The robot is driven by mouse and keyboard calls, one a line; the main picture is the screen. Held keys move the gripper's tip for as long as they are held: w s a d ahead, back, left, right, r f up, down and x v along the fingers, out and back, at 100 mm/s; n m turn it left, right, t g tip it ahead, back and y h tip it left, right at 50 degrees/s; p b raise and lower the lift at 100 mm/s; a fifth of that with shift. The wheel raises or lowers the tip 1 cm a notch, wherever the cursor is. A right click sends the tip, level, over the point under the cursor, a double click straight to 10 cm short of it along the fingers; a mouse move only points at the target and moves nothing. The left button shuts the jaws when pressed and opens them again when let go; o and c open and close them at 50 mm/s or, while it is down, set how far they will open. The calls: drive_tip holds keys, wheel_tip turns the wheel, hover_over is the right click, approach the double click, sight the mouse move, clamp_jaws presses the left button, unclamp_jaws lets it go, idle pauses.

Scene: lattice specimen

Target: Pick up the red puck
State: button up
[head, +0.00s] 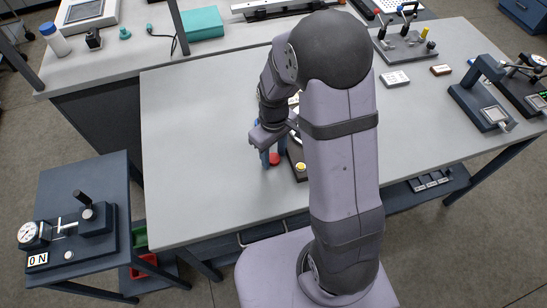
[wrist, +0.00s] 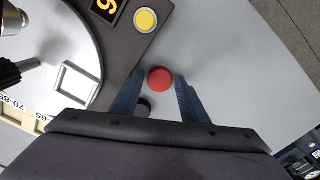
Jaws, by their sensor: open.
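The red puck (wrist: 160,78) lies on the grey table (head: 190,110), just beside a dark base plate. It shows in the wrist view between the tips of my gripper's blue fingers. In the head view the puck (head: 274,159) shows by the lower end of a blue finger. My gripper (wrist: 158,90) is open, with its fingers on either side of the puck. Whether either finger touches it, I cannot tell. In the head view my arm hides part of the table and the gripper (head: 272,158).
A dark base plate (wrist: 125,55) with a yellow button (wrist: 146,20) and a pale round disc (wrist: 75,50) stands left of the puck. A dark round thing (wrist: 143,107) sits near the left finger. The table right of the puck (wrist: 225,60) is clear.

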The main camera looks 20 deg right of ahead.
sight(274, 158)
drive_tip(key=c, duration=0.8)
drive_tip(key=shift+r, duration=0.1)
wheel_tip(274, 158, up, 10)
drive_tip(key=b, duration=0.2)
drive_tip(key=d+p, duration=0.3)
drive_tip(key=w+d+m+p, duration=0.1)
drive_tip(key=d+p, duration=0.2)
drive_tip(key=d+m+p, duration=0.1)
drive_tip(key=d+p, duration=0.2)
drive_tip(key=p, duration=0.1)
drive_tip(key=shift+w, duration=0.4)
drive_tip(key=shift+w+d+r+n, duration=0.15)
drive_tip(key=shift+w+n, duration=0.35)
drive_tip(key=shift+w, duration=0.7)
drive_tip(key=shift+w+d+r+n, duration=0.1)
drive_tip(key=shift+w+d+n, duration=0.3)
drive_tip(key=shift+w, duration=0.75)
